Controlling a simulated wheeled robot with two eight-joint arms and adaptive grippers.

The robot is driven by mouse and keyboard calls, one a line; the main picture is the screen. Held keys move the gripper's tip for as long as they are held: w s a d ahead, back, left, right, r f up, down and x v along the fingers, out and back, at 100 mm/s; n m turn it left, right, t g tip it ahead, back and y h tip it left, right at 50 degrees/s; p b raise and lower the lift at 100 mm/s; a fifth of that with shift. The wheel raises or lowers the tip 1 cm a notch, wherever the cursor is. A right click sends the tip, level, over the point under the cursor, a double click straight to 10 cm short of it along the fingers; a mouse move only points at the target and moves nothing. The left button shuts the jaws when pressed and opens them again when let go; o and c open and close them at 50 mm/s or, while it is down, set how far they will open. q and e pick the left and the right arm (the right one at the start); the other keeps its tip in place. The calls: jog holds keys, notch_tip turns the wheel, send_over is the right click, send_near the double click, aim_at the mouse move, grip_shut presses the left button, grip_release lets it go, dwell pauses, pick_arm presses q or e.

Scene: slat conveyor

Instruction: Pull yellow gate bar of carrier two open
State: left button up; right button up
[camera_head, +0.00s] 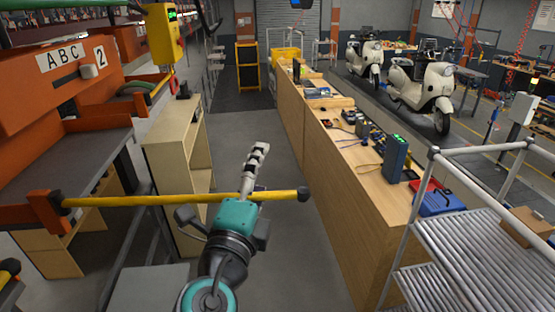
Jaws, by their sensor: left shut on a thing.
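The yellow gate bar (130,200) runs from an orange bracket (47,211) at the left, nearly level across the picture, to a black knob (303,194) on its free end. The bracket is at the near side of the orange carrier (40,90), whose plate reads "ABC" with a "2" beside it. My right gripper is not in view.
A wooden shelf unit (180,140) stands just beyond the bar. A long wooden bench (335,180) with tools runs along the right, near the knob. A metal slatted platform with railings (470,265) fills the lower right. Grey floor (290,235) lies clear between shelf and bench.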

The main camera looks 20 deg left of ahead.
pick_arm(q)
jog(key=shift+s+d, duration=0.2)
jog(key=shift+c, duration=0.3)
jog(key=shift+s+d+r, duration=0.1)
jog(key=shift+r, duration=0.05)
jog(key=shift+o, duration=0.2)
jog(key=shift+d, duration=0.1)
